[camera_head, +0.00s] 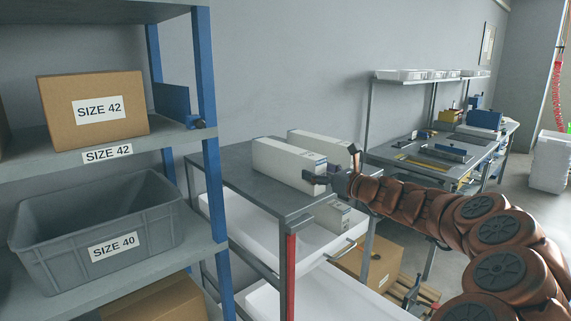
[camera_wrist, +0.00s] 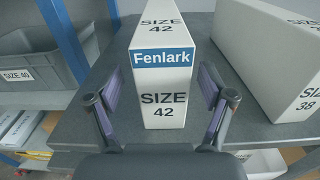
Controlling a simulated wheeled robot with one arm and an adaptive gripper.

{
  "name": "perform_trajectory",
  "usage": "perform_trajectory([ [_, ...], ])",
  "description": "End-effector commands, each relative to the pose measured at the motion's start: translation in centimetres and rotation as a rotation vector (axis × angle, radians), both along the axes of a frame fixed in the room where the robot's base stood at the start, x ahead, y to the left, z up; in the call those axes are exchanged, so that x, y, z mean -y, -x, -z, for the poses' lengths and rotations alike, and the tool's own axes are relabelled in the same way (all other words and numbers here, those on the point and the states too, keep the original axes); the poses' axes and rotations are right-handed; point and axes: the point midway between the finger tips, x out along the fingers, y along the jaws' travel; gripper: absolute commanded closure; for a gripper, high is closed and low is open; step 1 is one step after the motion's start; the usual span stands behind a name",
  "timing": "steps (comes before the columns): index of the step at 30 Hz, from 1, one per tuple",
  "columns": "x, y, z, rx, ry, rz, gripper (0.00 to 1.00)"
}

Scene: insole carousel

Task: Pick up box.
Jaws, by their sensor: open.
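A long white box (camera_wrist: 163,86) marked "Fenlark SIZE 42" stands on a grey table top (camera_wrist: 224,122), its narrow end facing my gripper. The head view shows the same box (camera_head: 280,163) from the side, near the table's front edge. My gripper (camera_wrist: 161,90) is open, with one finger on each side of the box's near end in the wrist view. In the head view my gripper (camera_head: 322,182) is at the box's right end, with part of that end hidden.
A second white box (camera_wrist: 280,60) marked size 38 stands close to the right. A blue-posted shelf (camera_head: 212,130) is on the left, holding a grey bin (camera_head: 60,240) and a cardboard box (camera_head: 92,140). White trays (camera_head: 335,245) sit under the table top.

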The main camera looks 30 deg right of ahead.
Motion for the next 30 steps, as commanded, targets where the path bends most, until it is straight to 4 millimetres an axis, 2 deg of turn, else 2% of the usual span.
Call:
perform_trajectory([
  [12, -0.8, -4.5, 0.4, -0.002, 0.0, -0.001, 0.19],
  [22, -0.9, -5.1, 0.4, 0.0, 0.0, 0.001, 0.19],
  [23, -0.9, -5.1, 0.4, 0.0, 0.0, 0.001, 0.2],
  [30, -0.9, -5.1, 0.4, -0.001, 0.0, 0.001, 0.45],
])
